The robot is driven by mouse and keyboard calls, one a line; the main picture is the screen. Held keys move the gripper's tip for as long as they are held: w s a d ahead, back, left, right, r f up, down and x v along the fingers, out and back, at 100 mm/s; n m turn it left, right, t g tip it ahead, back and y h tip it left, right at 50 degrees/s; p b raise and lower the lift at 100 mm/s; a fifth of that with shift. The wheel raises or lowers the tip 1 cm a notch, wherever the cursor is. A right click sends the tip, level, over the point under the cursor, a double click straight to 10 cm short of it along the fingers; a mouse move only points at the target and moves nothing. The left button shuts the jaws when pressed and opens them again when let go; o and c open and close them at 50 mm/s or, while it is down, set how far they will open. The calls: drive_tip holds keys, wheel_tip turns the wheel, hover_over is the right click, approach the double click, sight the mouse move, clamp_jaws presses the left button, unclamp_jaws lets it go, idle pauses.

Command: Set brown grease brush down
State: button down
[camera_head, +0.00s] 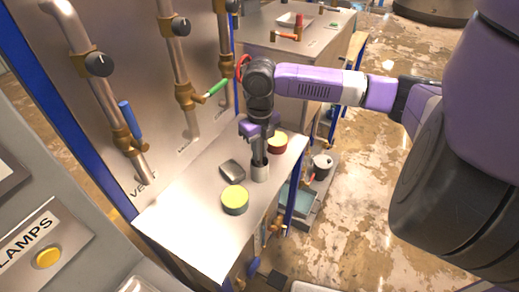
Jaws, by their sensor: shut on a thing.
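My gripper (259,158) points straight down over the right part of the steel bench top (185,228). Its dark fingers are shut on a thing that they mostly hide. I take it to be the brown grease brush, but its shape and colour cannot be made out. A small pale grey cylinder (260,174) stands upright on the bench directly under the fingertips. Whether the held thing is inside it or only above it, I cannot tell.
A yellow-topped dark tin (235,199), a dark grey block (232,171) and a red tin with a yellowish top (278,143) stand close around my gripper. Piped valves line the panel on the left. The bench's front left part is clear.

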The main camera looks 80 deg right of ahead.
drive_tip(key=shift+f, duration=0.2)
drive_tip(key=c, duration=1.5)
unclamp_jaws()
drive_tip(key=shift+r, duration=0.2)
wheel_tip(320, 180, up, 12)
drive_tip(key=shift+r+b, duration=0.1)
drive_tip(key=shift+b, duration=0.45)
